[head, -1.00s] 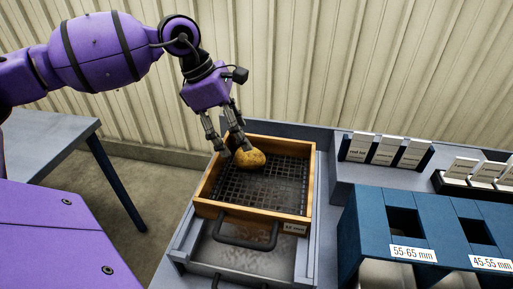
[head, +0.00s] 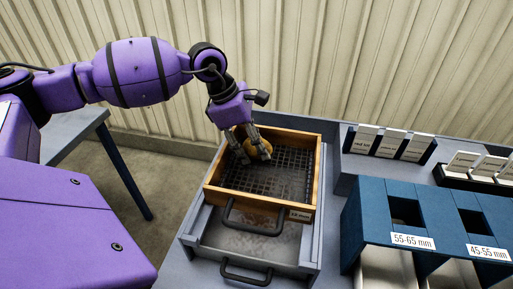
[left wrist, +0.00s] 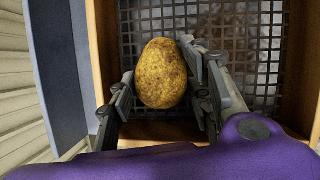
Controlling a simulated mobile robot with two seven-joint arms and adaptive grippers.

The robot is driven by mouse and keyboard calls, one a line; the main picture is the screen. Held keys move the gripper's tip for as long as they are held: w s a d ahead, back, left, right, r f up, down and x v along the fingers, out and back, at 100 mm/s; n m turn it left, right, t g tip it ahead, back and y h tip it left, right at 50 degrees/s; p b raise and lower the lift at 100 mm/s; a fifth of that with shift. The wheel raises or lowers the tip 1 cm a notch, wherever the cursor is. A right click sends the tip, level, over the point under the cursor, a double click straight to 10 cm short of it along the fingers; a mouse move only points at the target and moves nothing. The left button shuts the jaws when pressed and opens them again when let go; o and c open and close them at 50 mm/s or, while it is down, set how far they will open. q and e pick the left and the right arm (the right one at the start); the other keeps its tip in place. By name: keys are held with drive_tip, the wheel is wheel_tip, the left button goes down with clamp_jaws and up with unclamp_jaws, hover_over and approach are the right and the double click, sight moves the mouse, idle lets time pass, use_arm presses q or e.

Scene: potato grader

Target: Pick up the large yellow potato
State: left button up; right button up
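The large yellow potato (head: 258,146) lies on the mesh near the back left corner of the wooden-framed sieve. In the left wrist view the potato (left wrist: 161,73) is oval and brown-speckled, and sits between the two fingers. My left gripper (head: 254,155) reaches down over it, pointing into the sieve. In the left wrist view its fingers (left wrist: 158,84) stand on either side of the potato, very close to its sides; firm contact does not show. The fingers partly hide the potato in the head view. My right gripper is not in view.
The wooden sieve frame (head: 318,165) surrounds the mesh closely, with its left wall near my gripper. A black handle (head: 252,221) is at its front. A blue sorting box (head: 373,220) with labelled openings stands right. White cards (head: 390,143) stand behind. A grey table (head: 82,130) is at left.

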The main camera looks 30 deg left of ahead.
use_arm(q)
drive_tip(key=c, duration=0.5)
drive_tip(key=shift+c, duration=0.7)
drive_tip(key=shift+r, duration=0.15)
